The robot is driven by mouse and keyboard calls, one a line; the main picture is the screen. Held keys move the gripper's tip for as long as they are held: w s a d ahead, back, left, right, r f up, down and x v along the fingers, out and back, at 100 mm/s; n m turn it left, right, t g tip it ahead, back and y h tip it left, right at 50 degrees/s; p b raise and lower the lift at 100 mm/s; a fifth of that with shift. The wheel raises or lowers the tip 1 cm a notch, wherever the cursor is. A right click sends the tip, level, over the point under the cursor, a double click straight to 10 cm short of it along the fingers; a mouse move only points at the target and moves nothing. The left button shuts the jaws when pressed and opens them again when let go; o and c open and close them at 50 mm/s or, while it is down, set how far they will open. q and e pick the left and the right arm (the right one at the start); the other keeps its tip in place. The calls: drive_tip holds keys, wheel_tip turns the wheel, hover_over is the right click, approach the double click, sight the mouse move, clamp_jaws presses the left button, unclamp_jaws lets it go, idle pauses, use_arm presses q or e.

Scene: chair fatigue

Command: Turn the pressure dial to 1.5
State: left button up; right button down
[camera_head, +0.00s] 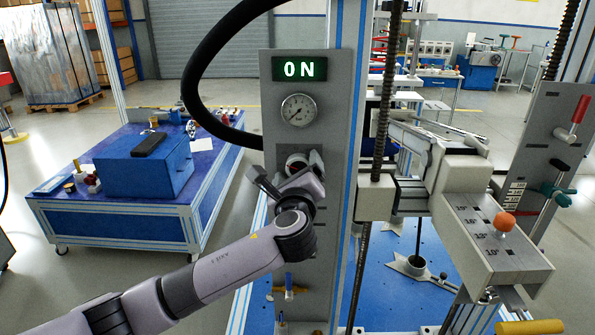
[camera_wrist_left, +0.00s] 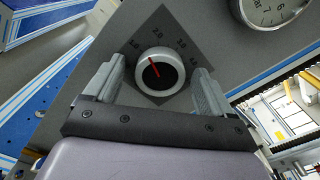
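The pressure dial (camera_wrist_left: 160,72) is a round light-rimmed knob with a dark face and a red pointer, on a dark diamond-shaped plate (camera_wrist_left: 160,22) with small numbers. In the left wrist view the pointer tilts toward the upper left; I cannot read the numbers surely. My left gripper (camera_wrist_left: 158,68) is open, with one finger on either side of the dial; contact is not clear. In the head view the dial (camera_head: 296,160) is partly hidden behind my left gripper (camera_head: 289,172). My right gripper is not in view.
A round gauge (camera_head: 299,110) and a green "ON" display (camera_head: 299,69) sit above the dial on the grey panel (camera_head: 275,130). A black hose (camera_head: 190,85) loops at the panel's left. A machine head with an orange knob (camera_head: 503,222) stands to the right.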

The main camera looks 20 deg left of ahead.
use_arm(q)
drive_tip(key=shift+s, duration=0.1)
drive_tip(key=v, duration=0.7)
idle(0.6)
drive_tip(key=s+a+f+n+g+h, duration=0.25)
drive_tip(key=s+f+n+g, duration=0.55)
drive_tip(key=s+f+n, duration=0.7)
drive_tip(key=s+a+f+n+g+h, duration=0.1)
drive_tip(key=s+a+f+n+g, duration=0.25)
drive_tip(key=s, duration=0.55)
drive_tip(key=s+a+f+n+g+h, duration=0.1)
drive_tip(key=s+f+n+g+h, duration=0.1)
drive_tip(key=s+f+n, duration=0.55)
drive_tip(key=w+d+f+m+t+h, duration=0.1)
drive_tip(key=w+d+f+m+t, duration=0.1)
drive_tip(key=f+t, duration=0.4)
drive_tip(key=shift+w+d+f+m+t+h, duration=0.4)
drive_tip(key=shift+w+d+f, duration=0.3)
drive_tip(key=shift+w, duration=0.7)
